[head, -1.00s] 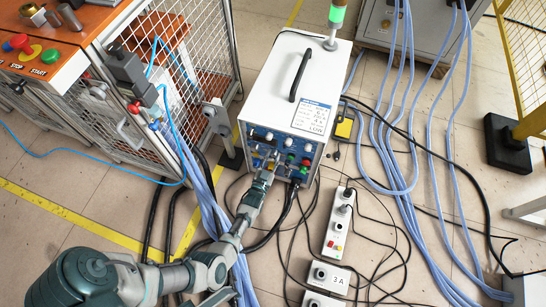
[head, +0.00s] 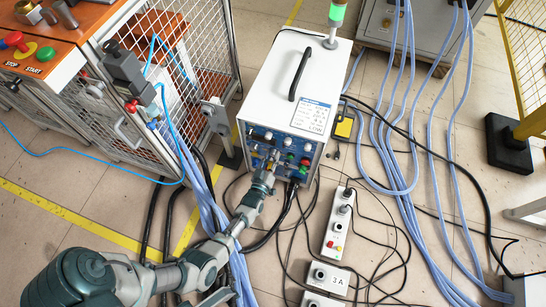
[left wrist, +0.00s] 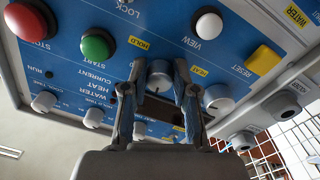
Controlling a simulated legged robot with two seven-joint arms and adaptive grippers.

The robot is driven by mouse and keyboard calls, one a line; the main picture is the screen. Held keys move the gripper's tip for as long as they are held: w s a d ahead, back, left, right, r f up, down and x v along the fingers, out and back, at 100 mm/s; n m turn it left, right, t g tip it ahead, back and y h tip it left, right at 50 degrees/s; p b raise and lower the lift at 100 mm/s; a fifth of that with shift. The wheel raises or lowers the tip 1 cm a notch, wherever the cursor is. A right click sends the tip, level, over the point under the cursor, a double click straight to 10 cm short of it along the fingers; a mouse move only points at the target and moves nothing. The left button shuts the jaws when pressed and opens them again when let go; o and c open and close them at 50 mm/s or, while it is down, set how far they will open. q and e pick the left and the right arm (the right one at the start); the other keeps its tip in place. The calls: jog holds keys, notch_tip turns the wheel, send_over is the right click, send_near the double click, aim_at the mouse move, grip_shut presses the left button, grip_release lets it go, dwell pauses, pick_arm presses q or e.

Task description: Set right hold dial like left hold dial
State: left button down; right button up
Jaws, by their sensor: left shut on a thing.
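The induction heater (head: 300,85) is a white box with a blue control panel (head: 262,134) on its front. My left gripper (head: 272,158) reaches the panel from below. In the left wrist view the panel looks upside down, and my left gripper (left wrist: 160,85) is shut around the right hold dial (left wrist: 158,76), a grey knob by a yellow HOLD label. I cannot read either dial's exact setting. My right gripper is not in view.
Near the dials are a red button (left wrist: 25,22), a green button (left wrist: 97,45), a white button (left wrist: 207,25) and a yellow button (left wrist: 263,60). A wire-mesh cage (head: 190,50) stands to the left.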

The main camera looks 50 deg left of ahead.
pick_arm(q)
jog(key=shift+r+n, duration=0.1)
jog(key=shift+n, duration=0.9)
jog(key=shift+a, duration=0.2)
jog(key=c, duration=0.9)
grip_release()
jog(key=shift+s+r, duration=0.1)
jog(key=shift+d, duration=0.1)
jog(key=shift+s+d, duration=0.15)
jog(key=shift+s, duration=0.05)
jog(key=v, duration=1.1)
jog(key=shift+s+f, duration=0.15)
jog(key=shift+f, duration=0.1)
jog(key=shift+d, duration=0.15)
